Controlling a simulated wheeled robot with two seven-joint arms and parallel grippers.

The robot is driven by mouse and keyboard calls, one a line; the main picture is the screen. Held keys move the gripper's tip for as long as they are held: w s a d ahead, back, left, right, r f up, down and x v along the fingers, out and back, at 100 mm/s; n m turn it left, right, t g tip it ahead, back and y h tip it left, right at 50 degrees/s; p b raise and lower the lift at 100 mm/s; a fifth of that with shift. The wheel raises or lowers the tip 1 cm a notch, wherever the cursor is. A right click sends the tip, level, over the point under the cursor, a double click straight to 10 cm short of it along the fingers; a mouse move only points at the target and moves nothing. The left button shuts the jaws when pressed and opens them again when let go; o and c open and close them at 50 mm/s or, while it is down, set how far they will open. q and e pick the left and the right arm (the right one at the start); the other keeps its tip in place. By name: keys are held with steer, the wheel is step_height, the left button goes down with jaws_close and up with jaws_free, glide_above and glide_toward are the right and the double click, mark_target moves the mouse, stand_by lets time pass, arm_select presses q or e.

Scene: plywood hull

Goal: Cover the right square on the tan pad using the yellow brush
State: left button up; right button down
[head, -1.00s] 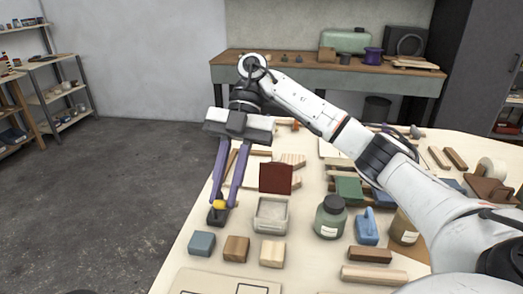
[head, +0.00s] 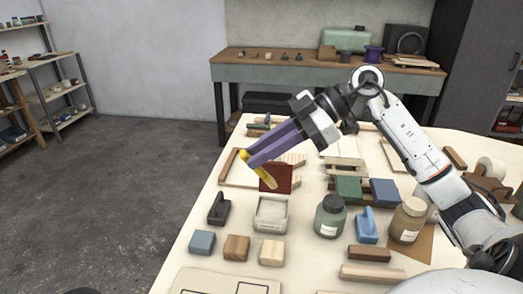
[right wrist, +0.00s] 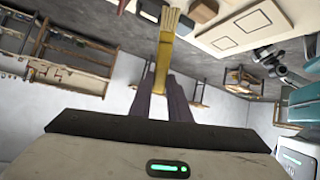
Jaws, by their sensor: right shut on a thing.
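My right gripper (head: 250,160) is shut on the yellow brush (head: 266,178) and holds it in the air above the left part of the table. The brush is tilted, its tip toward the lower right in the head view. In the right wrist view the brush (right wrist: 163,60) stands out from between the fingers, with pale bristles at its far end. The tan pad (head: 190,281) lies at the near edge of the table, partly cut off by the frame. Its right square (head: 258,285) is a dark outline. The pad's outlined squares also show in the right wrist view. My left gripper is not in view.
A black holder (head: 218,208) stands empty beside a grey tray (head: 271,214). Blue, brown and pale blocks (head: 236,247) sit between these and the pad. A green jar (head: 330,218) and a blue tool (head: 367,228) stand to the right. A dark red block (head: 283,180) is behind the brush.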

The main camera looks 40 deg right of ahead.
mark_target(262, 169)
steer(key=shift+d+f, duration=0.1)
steer(key=shift+f, duration=0.2)
step_height(262, 169, down, 5)
steer(key=shift+r+b, duration=0.2)
steer(key=shift+b, duration=1)
steer(key=shift+f+b, duration=0.4)
steer(key=shift+f, duration=0.55)
step_height(262, 169, up, 3)
steer(key=shift+p, duration=1.25)
steer(key=shift+r+p, duration=0.45)
steer(key=shift+r, duration=1.6)
steer(key=shift+s, duration=0.1)
